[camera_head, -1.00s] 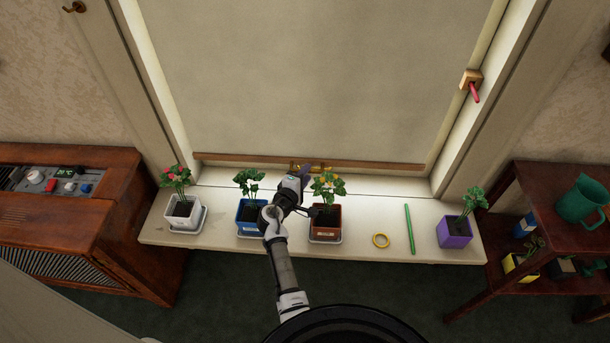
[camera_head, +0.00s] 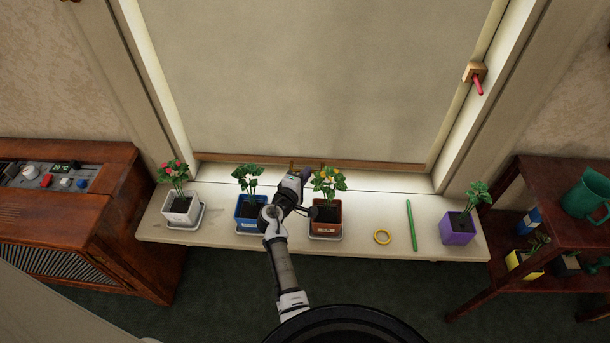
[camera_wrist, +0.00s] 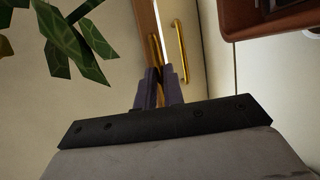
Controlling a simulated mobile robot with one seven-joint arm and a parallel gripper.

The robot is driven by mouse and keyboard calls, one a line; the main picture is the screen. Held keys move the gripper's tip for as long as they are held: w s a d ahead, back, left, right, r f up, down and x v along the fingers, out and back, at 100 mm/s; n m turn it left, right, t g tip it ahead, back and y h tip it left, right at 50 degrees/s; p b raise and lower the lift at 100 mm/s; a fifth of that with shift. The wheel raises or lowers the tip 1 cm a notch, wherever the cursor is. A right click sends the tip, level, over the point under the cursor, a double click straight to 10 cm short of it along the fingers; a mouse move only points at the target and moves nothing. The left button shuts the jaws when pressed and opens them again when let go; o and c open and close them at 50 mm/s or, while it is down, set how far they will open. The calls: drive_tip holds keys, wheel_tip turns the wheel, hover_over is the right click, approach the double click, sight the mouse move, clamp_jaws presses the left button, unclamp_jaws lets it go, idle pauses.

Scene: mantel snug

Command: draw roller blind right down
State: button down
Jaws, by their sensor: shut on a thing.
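The cream roller blind (camera_head: 310,80) covers the visible window. Its wooden bottom bar (camera_head: 225,158) hangs near the back of the sill, and I cannot tell whether they touch. My gripper (camera_head: 305,172) reaches between two potted plants to the middle of the bar. In the wrist view, the jaws (camera_wrist: 160,85) are shut on a brass pull (camera_wrist: 155,48) beside the wooden bar (camera_wrist: 143,25). A second brass handle (camera_wrist: 181,52) shows on the cream surface beside it. The exact grip is partly hidden by the fingers.
A blue pot (camera_head: 250,212) and a red-brown pot (camera_head: 326,222) stand close on either side of my gripper. A red-handled fitting (camera_head: 477,80) is on the right frame.

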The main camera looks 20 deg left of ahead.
wheel_tip(320, 180, down, 3)
drive_tip(key=shift+r+b, duration=0.15)
drive_tip(key=shift+b, duration=0.55)
drive_tip(key=shift+s+r, duration=0.1)
drive_tip(key=c, duration=1.5)
unclamp_jaws()
drive_tip(key=b+v, duration=0.1)
drive_tip(key=v, duration=1.2)
drive_tip(key=shift+s, duration=0.4)
